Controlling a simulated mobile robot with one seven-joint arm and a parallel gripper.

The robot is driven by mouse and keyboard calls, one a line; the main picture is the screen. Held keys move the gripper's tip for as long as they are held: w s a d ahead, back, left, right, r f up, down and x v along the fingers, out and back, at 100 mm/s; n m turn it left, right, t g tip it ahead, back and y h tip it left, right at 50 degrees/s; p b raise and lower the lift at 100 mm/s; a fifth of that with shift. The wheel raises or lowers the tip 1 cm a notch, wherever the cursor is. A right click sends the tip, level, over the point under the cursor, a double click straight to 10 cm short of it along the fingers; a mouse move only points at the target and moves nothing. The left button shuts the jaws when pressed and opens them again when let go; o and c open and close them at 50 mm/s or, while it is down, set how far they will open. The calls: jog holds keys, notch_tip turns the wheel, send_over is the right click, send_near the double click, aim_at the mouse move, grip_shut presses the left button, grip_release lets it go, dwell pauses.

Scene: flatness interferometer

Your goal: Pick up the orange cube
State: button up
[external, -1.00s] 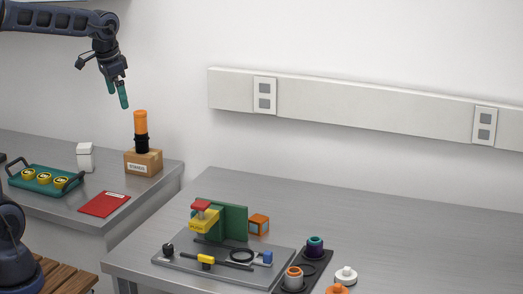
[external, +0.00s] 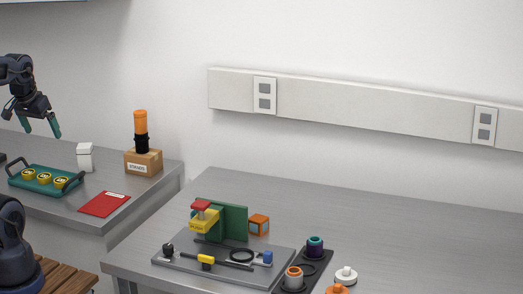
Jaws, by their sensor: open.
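The orange cube (external: 259,224) sits on the right-hand metal table, just behind and to the right of an upright green plate. It shows a pale bluish panel on one face. My gripper (external: 41,131) is at the far left of the view, raised above the left-hand bench, with its two teal fingers spread apart and nothing between them. It is far from the cube, to its left.
A grey base plate (external: 178,258) carries the green plate (external: 235,221) and a yellow-and-red part (external: 205,218). A dark holder (external: 318,266) and white knob (external: 346,275) stand right of it. A teal tray (external: 28,183), cardboard box (external: 152,164) and red booklet (external: 104,204) occupy the left bench. The right table's back is clear.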

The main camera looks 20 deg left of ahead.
dwell(0.3)
jog(key=c, duration=0.7)
jog(key=w+d+n+g+h, duration=0.1)
jog(key=w+d+n+h, duration=0.15)
jog(key=w+d, duration=0.75)
jog(key=n+g+h, duration=0.3)
jog(key=n+g, duration=0.2)
jog(key=n, duration=0.8)
send_over(256, 217)
jog(key=a, duration=0.4)
notch_tip(256, 217, down, 20)
jog(key=shift+w+x, duration=0.15)
jog(key=shift+x, duration=1.55)
jog(key=shift+w+x, duration=0.15)
jog(key=shift+x, duration=1.55)
jog(key=shift+w+x, duration=0.15)
jog(key=shift+x, duration=1.6)
